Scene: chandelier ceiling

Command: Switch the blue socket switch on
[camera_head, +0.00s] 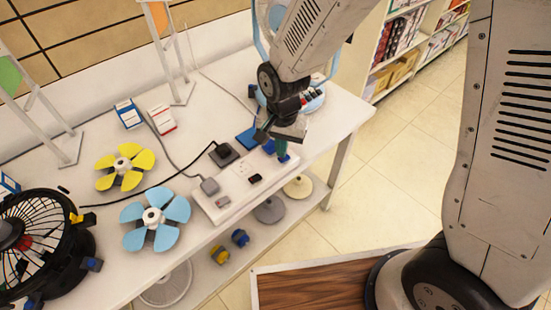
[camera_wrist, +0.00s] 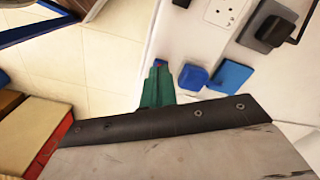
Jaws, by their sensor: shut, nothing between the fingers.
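A white socket strip (camera_head: 222,207) lies along the table's front edge and also shows at the top of the wrist view (camera_wrist: 187,40). A blue switch-like piece (camera_head: 282,157) is at its far right end, right by the fingertips of my gripper (camera_head: 280,147). In the wrist view my green fingers (camera_wrist: 158,87) are together and empty, with a small bit of blue and red at their tips. A blue block (camera_wrist: 193,77) stands just right of them. I cannot tell whether the fingers touch the switch or which way it is set.
A black plug (camera_head: 223,154) and a grey plug (camera_head: 209,186) with cables sit at the strip. A blue fan rotor (camera_head: 155,218), a yellow one (camera_head: 125,167) and a black fan (camera_head: 40,245) are to the left. A shelf (camera_head: 405,45) stands behind; floor is open at right.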

